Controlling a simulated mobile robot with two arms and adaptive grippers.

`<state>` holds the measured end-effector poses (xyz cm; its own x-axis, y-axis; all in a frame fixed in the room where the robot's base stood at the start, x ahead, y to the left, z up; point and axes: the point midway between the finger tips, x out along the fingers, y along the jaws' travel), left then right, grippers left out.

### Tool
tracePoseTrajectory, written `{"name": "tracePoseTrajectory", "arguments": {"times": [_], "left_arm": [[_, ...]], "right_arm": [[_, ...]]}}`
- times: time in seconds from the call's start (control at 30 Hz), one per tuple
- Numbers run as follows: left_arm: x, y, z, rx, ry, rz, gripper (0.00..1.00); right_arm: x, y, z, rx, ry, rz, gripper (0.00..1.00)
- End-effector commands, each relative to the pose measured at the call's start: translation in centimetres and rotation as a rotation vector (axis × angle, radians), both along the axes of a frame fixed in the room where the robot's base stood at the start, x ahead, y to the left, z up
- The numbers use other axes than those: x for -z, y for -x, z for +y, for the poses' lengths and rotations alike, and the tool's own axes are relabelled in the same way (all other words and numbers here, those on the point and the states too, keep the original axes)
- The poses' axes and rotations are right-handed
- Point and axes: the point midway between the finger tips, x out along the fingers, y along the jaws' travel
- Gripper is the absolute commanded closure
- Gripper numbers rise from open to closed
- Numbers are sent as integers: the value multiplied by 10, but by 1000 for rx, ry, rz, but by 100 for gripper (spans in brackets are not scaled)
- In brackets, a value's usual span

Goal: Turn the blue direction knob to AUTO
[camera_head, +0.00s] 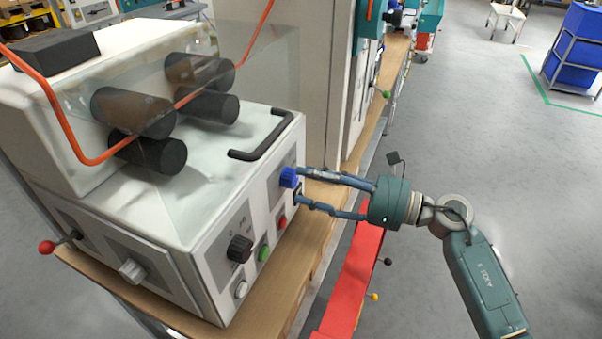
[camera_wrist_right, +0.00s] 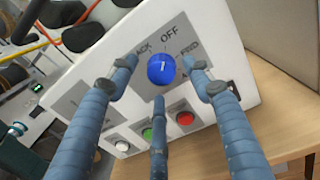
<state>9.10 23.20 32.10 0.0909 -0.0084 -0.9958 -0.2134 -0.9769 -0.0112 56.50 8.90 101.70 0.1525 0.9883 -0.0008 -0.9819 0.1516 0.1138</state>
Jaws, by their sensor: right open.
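The blue direction knob (camera_head: 289,177) sits on the front panel (camera_head: 222,232) of the white machine. An AUTO label cannot be read in full. My right gripper (camera_head: 297,187) is open, with its blue fingers reaching towards the panel around the knob. In the wrist view the fingers (camera_wrist_right: 160,85) lie left, right and below the knob; contact cannot be told. My left gripper is not in view.
The panel also has a black knob (camera_head: 240,248), a green button (camera_head: 264,253), a red button (camera_head: 282,222) and a white button (camera_head: 241,289). A black handle (camera_head: 262,136) is on top. The wooden bench (camera_head: 262,310) runs along the machine; grey floor is open to the right.

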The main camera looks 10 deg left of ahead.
Motion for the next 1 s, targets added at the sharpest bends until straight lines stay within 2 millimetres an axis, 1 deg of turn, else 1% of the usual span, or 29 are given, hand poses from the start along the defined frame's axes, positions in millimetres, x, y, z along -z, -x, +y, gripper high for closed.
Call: {"name": "tracePoseTrajectory", "arguments": {"times": [0.03,0.1,0.2,0.53,0.67,0.7,0.77,1.0], "left_arm": [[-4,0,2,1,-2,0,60],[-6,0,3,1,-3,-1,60],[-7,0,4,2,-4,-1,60],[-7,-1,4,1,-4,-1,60],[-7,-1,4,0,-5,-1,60],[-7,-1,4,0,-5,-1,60],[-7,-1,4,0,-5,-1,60],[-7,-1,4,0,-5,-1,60]], "right_arm": [[-2,-1,8,-1,-1,1,50],[-1,-3,15,0,-1,2,50],[0,-4,22,1,0,0,50],[1,-4,25,1,1,0,50],[1,-4,25,1,1,0,76],[1,-4,25,1,0,0,84],[0,-5,25,2,0,0,94],[-1,-5,25,3,-3,2,94]]}}
